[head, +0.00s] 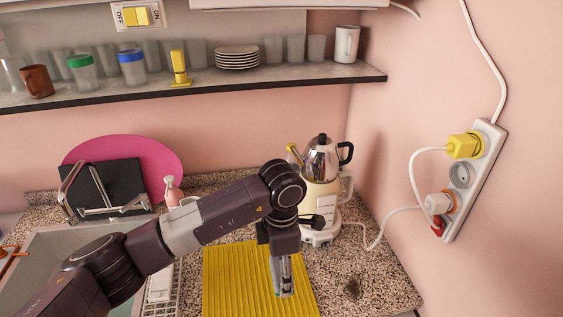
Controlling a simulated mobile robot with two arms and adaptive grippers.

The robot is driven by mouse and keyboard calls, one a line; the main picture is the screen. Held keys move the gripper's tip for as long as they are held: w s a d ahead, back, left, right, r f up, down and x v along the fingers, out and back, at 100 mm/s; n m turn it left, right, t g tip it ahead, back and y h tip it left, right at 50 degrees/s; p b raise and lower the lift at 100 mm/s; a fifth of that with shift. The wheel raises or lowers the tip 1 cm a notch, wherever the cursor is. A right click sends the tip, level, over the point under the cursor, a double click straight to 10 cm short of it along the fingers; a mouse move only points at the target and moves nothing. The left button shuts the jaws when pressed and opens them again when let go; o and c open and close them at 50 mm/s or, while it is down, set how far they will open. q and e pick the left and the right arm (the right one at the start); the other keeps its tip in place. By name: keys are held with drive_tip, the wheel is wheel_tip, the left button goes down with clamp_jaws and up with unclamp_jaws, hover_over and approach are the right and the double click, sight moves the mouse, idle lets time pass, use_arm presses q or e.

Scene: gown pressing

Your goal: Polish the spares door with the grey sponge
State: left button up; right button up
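My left gripper (284,285) points down over the yellow ribbed mat (228,275) on the speckled counter. Its fingers are small and seen at a narrow angle, so I cannot tell whether they are open or shut, or whether they hold anything. I cannot make out a grey sponge. No door that I can identify as the spares door is in view. My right gripper is not in view.
A kettle (321,160) on a cream appliance (320,205) stands close behind my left gripper. The sink (50,255) is at left. A pink soap bottle (171,190) stands behind my arm. A shelf (200,80) with cups and jars runs above.

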use_arm(q)
drive_tip(key=shift+a+r+m, duration=0.15)
drive_tip(key=shift+a+m, duration=0.25)
drive_tip(key=shift+a, duration=0.05)
drive_tip(key=s+a+r+m+b, duration=0.2)
drive_tip(key=s+a+m, duration=0.5)
drive_tip(key=a+m, duration=0.2)
drive_tip(key=s+a+r+m+b, duration=0.2)
drive_tip(key=s+a+m, duration=0.5)
drive_tip(key=a+m, duration=0.2)
drive_tip(key=shift+m, duration=0.7)
drive_tip(key=shift+w+r, duration=0.1)
drive_tip(key=shift+r, duration=0.1)
